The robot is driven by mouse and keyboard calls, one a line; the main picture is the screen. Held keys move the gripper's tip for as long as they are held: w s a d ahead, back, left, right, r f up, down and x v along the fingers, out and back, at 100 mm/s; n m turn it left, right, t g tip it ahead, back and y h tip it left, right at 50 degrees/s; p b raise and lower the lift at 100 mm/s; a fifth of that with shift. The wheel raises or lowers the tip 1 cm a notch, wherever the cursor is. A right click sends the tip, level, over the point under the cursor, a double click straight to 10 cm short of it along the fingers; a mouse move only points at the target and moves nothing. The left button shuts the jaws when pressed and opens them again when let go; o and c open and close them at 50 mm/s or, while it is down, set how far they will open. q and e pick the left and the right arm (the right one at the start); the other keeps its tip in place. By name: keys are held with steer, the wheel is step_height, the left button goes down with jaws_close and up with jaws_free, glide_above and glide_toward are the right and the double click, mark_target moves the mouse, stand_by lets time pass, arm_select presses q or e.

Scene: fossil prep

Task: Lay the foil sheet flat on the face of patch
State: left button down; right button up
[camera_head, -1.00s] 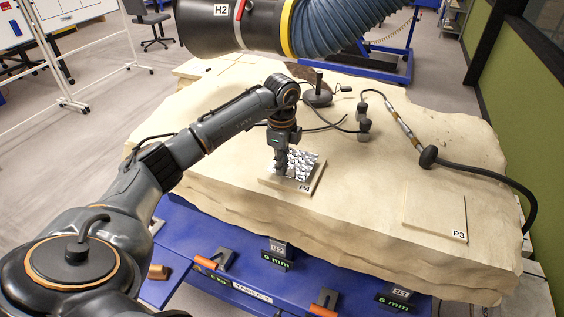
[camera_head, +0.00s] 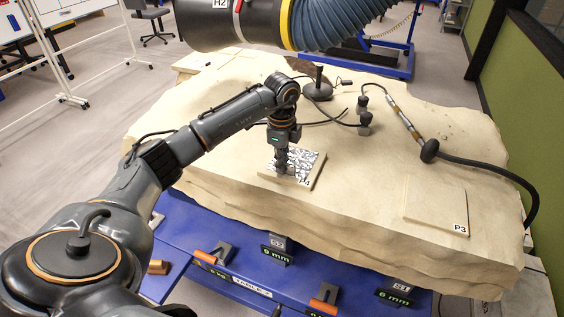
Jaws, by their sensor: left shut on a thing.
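The foil sheet (camera_head: 304,163), silvery and crinkled with dark and bright facets, lies over most of the face of patch P4 (camera_head: 319,176), a pale square on the stone block. Strips of the patch show along its right and front edges, and the foil partly covers the P4 label. My left gripper (camera_head: 281,171) points down at the left part of the foil and is shut on it. The fingertips are small and dark, and whether the whole sheet touches the patch I cannot tell. My right gripper is not in view.
Patch P3 (camera_head: 435,208) lies bare at the right of the stone block (camera_head: 365,220). A black round-based stand (camera_head: 318,90), cables and an air tool (camera_head: 403,119) lie behind. A large hose with a black hood (camera_head: 235,22) hangs above the back.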

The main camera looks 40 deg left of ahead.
arm_select(q)
steer(key=c, duration=1.4)
jaws_free()
steer(key=shift+r, duration=0.1)
step_height(320, 180, up, 12)
